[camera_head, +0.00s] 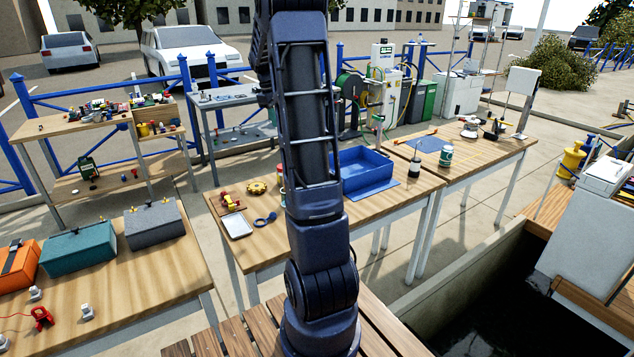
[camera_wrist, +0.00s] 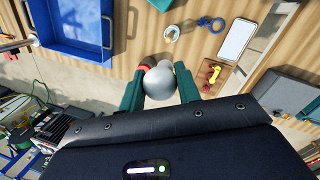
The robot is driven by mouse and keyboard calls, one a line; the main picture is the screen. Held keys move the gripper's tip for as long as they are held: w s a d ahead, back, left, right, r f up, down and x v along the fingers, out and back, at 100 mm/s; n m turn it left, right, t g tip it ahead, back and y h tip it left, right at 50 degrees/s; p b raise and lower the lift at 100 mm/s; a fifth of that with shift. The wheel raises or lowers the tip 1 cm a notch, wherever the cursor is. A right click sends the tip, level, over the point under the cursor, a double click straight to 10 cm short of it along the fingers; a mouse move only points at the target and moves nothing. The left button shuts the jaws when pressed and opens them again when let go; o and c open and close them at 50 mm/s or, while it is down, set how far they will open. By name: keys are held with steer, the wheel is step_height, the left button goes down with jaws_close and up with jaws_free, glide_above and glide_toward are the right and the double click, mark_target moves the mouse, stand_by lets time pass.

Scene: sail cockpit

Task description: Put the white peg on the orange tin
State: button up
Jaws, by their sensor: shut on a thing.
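My gripper (camera_wrist: 160,92) shows in the wrist view, its two dark green fingers shut on a pale, rounded thing, which looks like the white peg (camera_wrist: 159,83) seen end-on. A small reddish edge (camera_wrist: 145,67) shows just behind the peg; it may be part of the orange tin, but most of it is hidden. In the head view a small reddish and white thing (camera_head: 280,171) shows at the left edge of my arm; I cannot tell whether it is the tin. My arm hides my gripper and the peg there.
The wooden table (camera_head: 420,188) bears a blue bin (camera_head: 362,172), also in the wrist view (camera_wrist: 68,28). A white tray (camera_head: 236,225), a blue ring (camera_head: 266,219) and a red-yellow item (camera_head: 231,203) lie at its left. A white ring (camera_wrist: 171,32) shows in the wrist view.

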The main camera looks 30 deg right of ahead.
steer(key=s+d+m, duration=0.3)
steer(key=s+d, duration=0.7)
steer(key=s, duration=0.1)
step_height(320, 180, down, 19)
steer(key=shift+s+f, duration=0.1)
steer(key=shift+f, duration=0.1)
steer(key=shift+f, duration=0.1)
steer(key=o, duration=1)
steer(key=shift+c, duration=0.2)
